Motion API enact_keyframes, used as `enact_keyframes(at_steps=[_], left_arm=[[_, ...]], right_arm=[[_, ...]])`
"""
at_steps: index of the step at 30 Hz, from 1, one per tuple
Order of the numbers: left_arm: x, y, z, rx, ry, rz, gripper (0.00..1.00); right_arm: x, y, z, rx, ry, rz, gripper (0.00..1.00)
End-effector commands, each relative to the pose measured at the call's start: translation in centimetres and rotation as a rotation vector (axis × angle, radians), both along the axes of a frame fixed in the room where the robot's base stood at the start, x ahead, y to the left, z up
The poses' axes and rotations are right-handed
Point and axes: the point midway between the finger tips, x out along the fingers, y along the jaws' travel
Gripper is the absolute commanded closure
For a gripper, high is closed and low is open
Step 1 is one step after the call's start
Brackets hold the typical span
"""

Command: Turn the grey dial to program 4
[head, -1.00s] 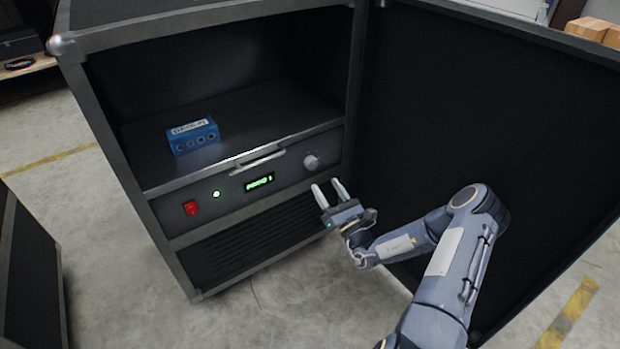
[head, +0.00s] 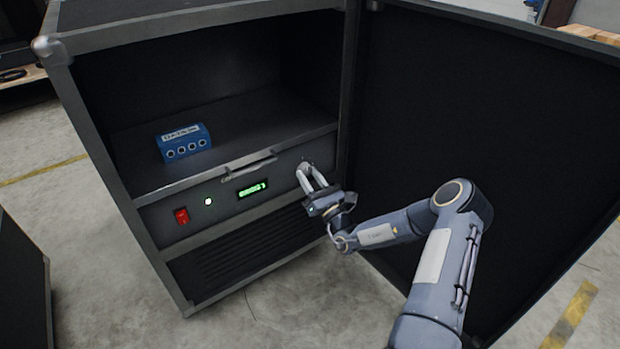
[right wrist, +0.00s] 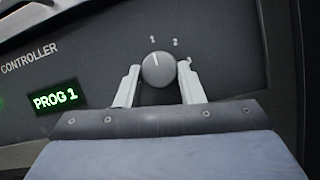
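The grey dial (right wrist: 158,70) is on the controller panel (right wrist: 95,60) in the right wrist view, its white mark pointing up near the number 1. Numbers 1 and 2 show above it; a further one at right is partly hidden by a finger. The green display (right wrist: 56,97) reads PROG 1; it also shows in the head view (head: 252,190). My right gripper (head: 310,174) is at the dial, with its open fingers (right wrist: 157,80) on either side of the dial. I cannot tell whether they touch it. My left gripper is not in view.
A handle (head: 249,168) juts out left of the dial. A blue box (head: 183,142) stands on the shelf above. The open door (head: 480,120) stands at right.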

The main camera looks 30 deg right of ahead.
Motion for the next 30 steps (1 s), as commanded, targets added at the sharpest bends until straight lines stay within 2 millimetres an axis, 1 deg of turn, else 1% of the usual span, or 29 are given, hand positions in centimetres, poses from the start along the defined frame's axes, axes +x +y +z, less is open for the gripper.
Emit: enact_keyframes(at_steps=[1,3,4,10,14,20,30], left_arm=[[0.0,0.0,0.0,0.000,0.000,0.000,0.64],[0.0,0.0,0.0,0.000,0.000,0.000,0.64],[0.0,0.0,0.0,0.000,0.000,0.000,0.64],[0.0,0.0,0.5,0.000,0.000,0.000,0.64],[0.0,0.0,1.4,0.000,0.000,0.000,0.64],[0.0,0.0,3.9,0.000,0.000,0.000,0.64],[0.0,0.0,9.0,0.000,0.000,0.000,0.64]], right_arm=[[0.0,0.0,0.0,0.000,0.000,0.000,0.78],[0.0,0.0,0.0,0.000,0.000,0.000,0.87],[0.0,0.0,0.0,0.000,0.000,0.000,0.88],[0.0,0.1,0.1,0.018,0.002,0.001,0.88],[0.0,0.1,0.3,0.061,0.006,0.001,0.88],[-0.1,0.3,0.5,0.189,0.018,0.000,0.88],[-0.1,0.6,0.7,0.503,0.043,-0.001,0.88]])
